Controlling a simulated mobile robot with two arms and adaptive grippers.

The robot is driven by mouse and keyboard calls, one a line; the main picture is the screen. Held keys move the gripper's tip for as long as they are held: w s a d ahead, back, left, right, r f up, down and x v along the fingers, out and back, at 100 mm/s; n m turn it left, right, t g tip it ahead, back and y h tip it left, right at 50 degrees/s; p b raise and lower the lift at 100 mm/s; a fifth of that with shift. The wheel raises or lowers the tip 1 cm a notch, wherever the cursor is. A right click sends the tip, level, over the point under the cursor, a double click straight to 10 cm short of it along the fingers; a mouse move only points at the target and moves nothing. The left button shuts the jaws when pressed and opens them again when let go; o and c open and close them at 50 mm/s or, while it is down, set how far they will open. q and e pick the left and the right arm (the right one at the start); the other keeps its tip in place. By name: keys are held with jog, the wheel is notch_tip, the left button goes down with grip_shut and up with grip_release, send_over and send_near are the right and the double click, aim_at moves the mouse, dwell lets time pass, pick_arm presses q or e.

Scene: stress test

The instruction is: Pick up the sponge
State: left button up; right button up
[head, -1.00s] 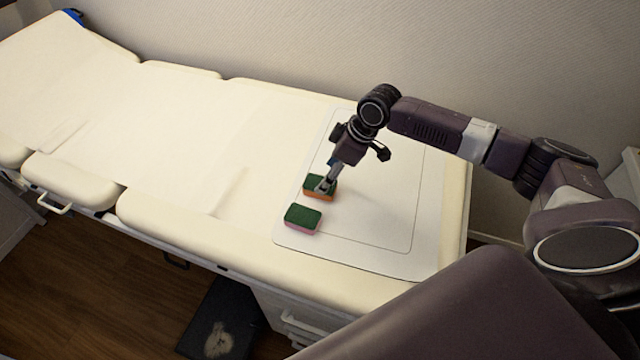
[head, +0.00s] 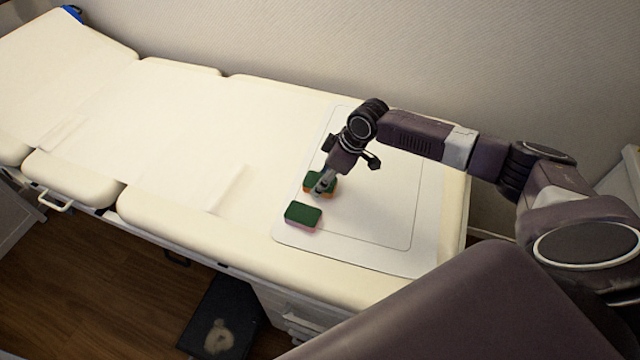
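A sponge with a green top and orange underside (head: 312,178) lies on the white mat (head: 375,262) on the bed. My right gripper (head: 322,188) points down at this sponge and covers its middle. I cannot tell whether its fingers are open or shut on it, or whether the sponge is clear of the mat. A second sponge, green on top and pink below (head: 303,216), lies just nearer, by the mat's left edge, apart from the gripper. My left gripper is not in view.
The cream padded bed (head: 190,140) stretches clear to the left. A wall (head: 420,50) runs behind it. The mat is bare to the right of the sponges. A dark pedal-like box (head: 222,318) stands on the floor below.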

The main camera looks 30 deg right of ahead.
jog(key=shift+r, duration=0.1)
notch_tip(320, 180, up, 20)
dwell(0.5)
jog(key=shift+o, duration=0.4)
